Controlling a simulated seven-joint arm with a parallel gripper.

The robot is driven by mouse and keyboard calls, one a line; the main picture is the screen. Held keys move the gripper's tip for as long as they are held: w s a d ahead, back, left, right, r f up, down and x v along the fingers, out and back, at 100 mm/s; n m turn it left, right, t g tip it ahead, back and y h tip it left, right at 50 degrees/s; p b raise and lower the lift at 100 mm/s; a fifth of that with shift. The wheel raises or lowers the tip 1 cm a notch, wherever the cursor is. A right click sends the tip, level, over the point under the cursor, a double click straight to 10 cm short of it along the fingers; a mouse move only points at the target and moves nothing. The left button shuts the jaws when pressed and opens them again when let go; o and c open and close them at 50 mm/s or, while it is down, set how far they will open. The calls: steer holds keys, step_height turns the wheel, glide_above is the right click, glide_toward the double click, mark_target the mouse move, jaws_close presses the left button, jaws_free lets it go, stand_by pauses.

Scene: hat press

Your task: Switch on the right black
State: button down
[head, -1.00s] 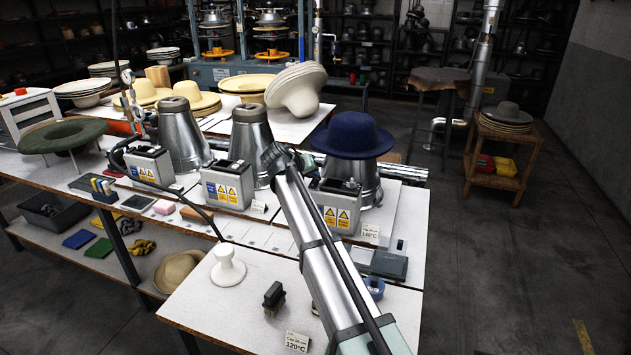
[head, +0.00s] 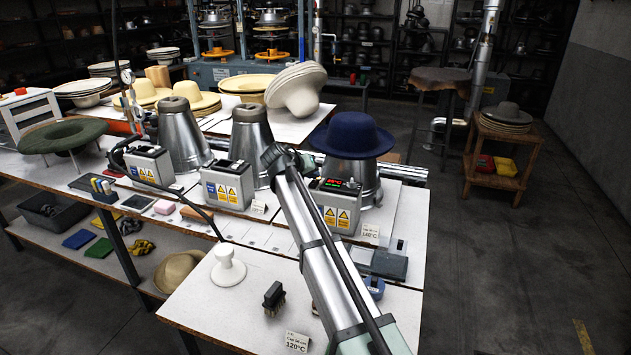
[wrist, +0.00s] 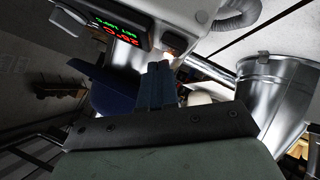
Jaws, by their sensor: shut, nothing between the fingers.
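The right block is a metal cone (head: 368,178) with a dark blue felt hat (head: 352,134) on top. Its grey control box (head: 338,207) stands in front of it, with yellow warning labels and a lit red and green display (head: 336,185). In the wrist view the display (wrist: 122,28) reads 25°C in red and a set value of 140°C in green. In the head view my arm hides the fingers.
A white stand (head: 228,268), a dark brush (head: 273,297) and a 120°C card (head: 297,341) lie on the front table. A 140°C card (head: 370,231) is beside the right box.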

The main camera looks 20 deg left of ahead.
mark_target(312, 183)
steer(key=shift+s+r, duration=0.1)
steer(key=shift+r, duration=0.45)
steer(key=shift+r, duration=0.1)
steer(key=shift+s+r, duration=0.2)
steer(key=shift+r, duration=1)
steer(key=shift+s+r, duration=0.15)
steer(key=shift+r, duration=1.05)
